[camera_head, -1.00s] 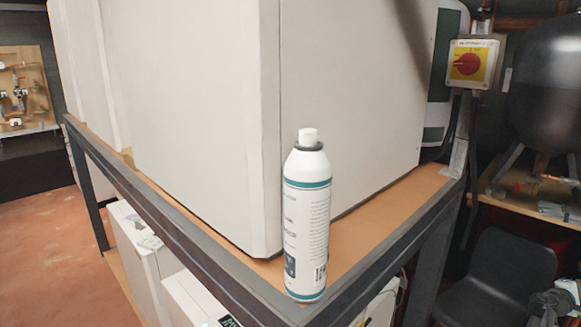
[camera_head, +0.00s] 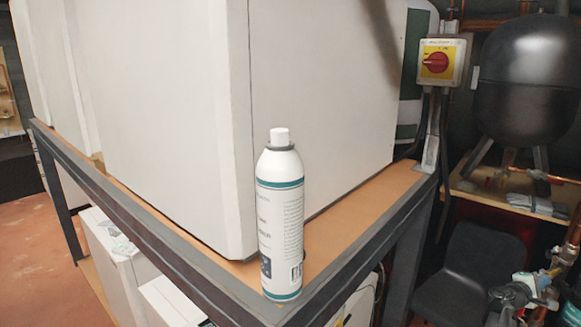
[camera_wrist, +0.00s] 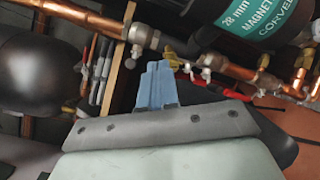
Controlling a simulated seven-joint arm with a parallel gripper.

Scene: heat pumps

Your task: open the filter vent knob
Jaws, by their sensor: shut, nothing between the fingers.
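The wrist view shows the filter body (camera_wrist: 255,25), dark with a teal label reading in part "28 mm MAGNET", at the upper right. Its picture is cut off by the top edge. Copper pipes with brass valves (camera_wrist: 190,60) run beside and below it. I cannot single out the vent knob with certainty. My gripper (camera_wrist: 156,66) shows as two blue fingers close together, shut and empty, in front of the pipework and left of the filter. The gripper does not show in the head view, nor can I make out the filter there.
In the head view, a white and teal spray can (camera_head: 280,215) stands on the frame's corner beside a large white unit (camera_head: 165,110). A red rotary switch (camera_head: 436,63), a black tank (camera_head: 525,80), a dark chair (camera_head: 460,275) and pipe valves (camera_head: 530,290) are at right.

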